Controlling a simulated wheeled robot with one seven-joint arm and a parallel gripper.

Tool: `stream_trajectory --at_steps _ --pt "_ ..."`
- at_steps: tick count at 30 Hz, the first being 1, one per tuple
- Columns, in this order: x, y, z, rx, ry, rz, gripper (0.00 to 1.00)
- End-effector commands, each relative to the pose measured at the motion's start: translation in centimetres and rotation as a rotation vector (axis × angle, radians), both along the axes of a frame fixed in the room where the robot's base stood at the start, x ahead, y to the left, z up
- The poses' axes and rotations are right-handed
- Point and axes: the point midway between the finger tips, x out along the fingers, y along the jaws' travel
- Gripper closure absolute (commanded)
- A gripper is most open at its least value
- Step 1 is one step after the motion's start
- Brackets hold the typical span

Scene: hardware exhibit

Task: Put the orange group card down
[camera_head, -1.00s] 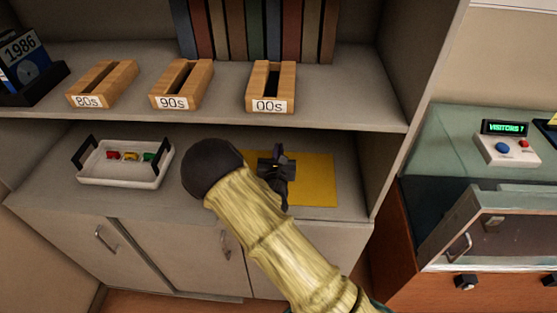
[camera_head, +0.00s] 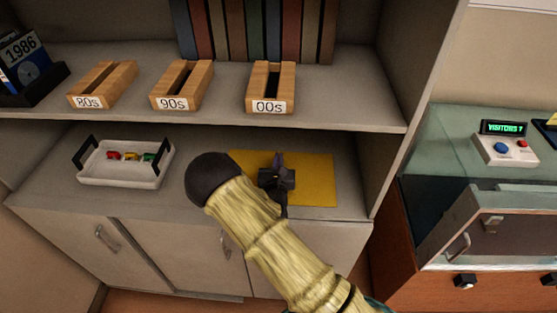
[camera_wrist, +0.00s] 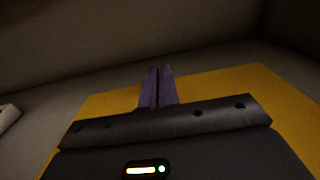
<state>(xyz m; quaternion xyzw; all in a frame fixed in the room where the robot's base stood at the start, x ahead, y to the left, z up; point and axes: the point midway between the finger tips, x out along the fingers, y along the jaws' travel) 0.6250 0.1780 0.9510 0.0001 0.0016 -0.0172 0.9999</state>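A flat orange-yellow sheet, which I take for the orange group card (camera_head: 318,182), lies on the lower shelf, right of its middle. My gripper (camera_head: 279,160) is over the sheet and hides part of it; my arm covers its lower left. In the wrist view, the sheet (camera_wrist: 235,83) spreads behind and to both sides of the fingers. The two purple fingers (camera_wrist: 157,72) are close together with only a thin dark line between them. I see nothing held between them. Whether the fingertips touch the sheet cannot be told.
A white tray (camera_head: 92,178) with small coloured pieces stands left on the lower shelf (camera_head: 50,205). The upper shelf (camera_head: 345,100) overhangs, with wooden holders marked 80s (camera_head: 108,80), 90s (camera_head: 187,82) and 00s (camera_head: 262,88). A side panel (camera_head: 392,150) bounds the right.

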Motion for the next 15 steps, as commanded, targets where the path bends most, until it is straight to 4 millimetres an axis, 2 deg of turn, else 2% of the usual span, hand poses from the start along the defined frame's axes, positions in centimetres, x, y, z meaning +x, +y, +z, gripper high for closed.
stream_trajectory --at_steps 1,2,5,15 --pt "0.00 -0.01 -0.24 0.000 0.000 0.000 1.00" --pt "0.00 -0.01 -0.24 0.000 0.000 0.000 0.96" --pt "0.00 -0.01 -0.18 0.000 0.000 0.000 0.76" --pt "-0.01 0.01 0.09 0.000 0.000 0.000 0.76"
